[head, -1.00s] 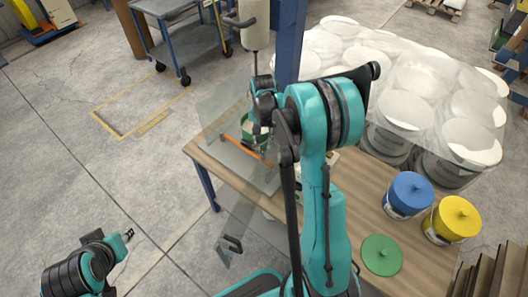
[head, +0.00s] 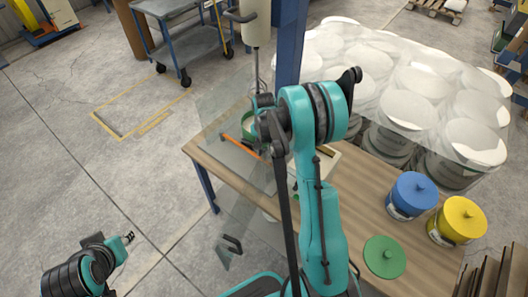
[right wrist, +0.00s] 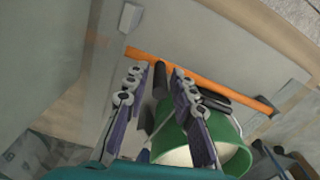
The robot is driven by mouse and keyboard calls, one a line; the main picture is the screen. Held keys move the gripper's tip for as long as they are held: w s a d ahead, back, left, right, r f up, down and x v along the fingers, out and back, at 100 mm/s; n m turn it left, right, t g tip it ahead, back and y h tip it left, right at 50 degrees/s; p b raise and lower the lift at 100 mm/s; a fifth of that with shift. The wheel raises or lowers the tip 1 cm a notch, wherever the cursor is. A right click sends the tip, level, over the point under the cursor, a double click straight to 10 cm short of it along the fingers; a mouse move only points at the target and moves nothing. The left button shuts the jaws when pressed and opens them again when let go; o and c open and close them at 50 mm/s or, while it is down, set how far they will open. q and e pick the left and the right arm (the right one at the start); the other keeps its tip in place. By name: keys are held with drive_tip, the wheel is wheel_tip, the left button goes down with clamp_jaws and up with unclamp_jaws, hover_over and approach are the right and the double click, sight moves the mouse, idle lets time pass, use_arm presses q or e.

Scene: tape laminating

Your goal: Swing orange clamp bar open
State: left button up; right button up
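The orange clamp bar (head: 240,147) lies across a clear panel fixture at the far left end of the wooden table. It crosses the right wrist view (right wrist: 240,97) from upper left to right. My right gripper (right wrist: 160,70) points at the bar, its two fingers apart, with a dark peg-like part between them. I cannot tell whether the fingers touch the bar. In the head view my right arm partly hides this gripper. A green container (right wrist: 222,150) sits beside the right finger, below the bar. My left gripper (head: 129,237) is low at the left, away from the table.
The wooden table (head: 345,205) holds a blue tub (head: 411,194), a yellow tub (head: 457,221) and a green lid (head: 384,256). Wrapped white buckets (head: 400,90) stand behind it. A blue post (head: 290,45) rises behind the fixture.

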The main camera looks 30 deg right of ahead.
clamp_jaws()
